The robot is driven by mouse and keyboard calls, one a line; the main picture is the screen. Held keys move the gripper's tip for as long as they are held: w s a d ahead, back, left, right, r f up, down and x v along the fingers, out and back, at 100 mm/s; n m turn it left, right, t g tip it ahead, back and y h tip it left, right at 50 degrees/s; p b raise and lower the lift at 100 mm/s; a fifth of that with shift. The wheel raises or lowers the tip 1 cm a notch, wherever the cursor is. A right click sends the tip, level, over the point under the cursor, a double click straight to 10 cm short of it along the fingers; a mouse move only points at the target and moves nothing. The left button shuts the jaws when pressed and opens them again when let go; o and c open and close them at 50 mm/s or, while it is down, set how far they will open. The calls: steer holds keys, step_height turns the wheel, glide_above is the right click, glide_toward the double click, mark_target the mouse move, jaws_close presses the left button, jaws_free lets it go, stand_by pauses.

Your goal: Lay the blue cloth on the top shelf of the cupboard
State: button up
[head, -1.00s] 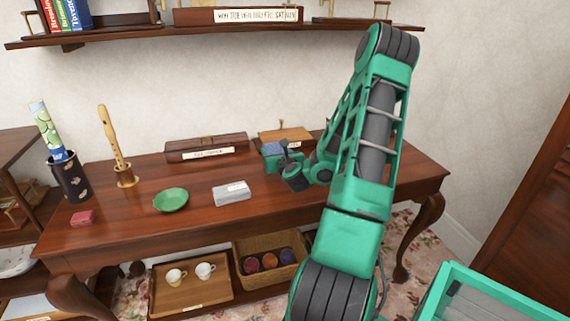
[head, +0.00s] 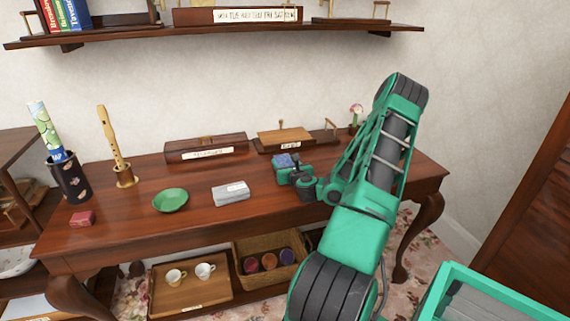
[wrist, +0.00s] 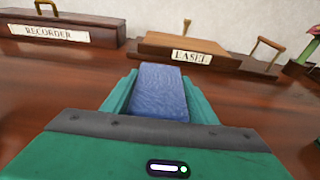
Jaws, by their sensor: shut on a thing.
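My gripper (head: 288,163) is shut on the blue cloth (head: 284,160) and holds it over the right half of the wooden table (head: 140,228). In the wrist view the cloth (wrist: 160,92) is a folded, flat blue pad between the green fingers. I cannot tell how far it is above the table top. No cupboard can be named for sure. A dark wooden unit with open shelves (head: 14,150) is cut off at the left edge, and a dark wooden panel (head: 535,200) stands at the right edge.
On the table are a grey folded cloth (head: 231,193), a green bowl (head: 170,200), a red block (head: 82,218), a recorder on a stand (head: 112,140), a dark pot (head: 68,180) and two labelled wooden holders (head: 207,149) (head: 290,139) at the back. A wall shelf (head: 220,33) hangs above.

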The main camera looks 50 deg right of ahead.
steer(key=shift+f, duration=0.1)
steer(key=o, duration=1.1)
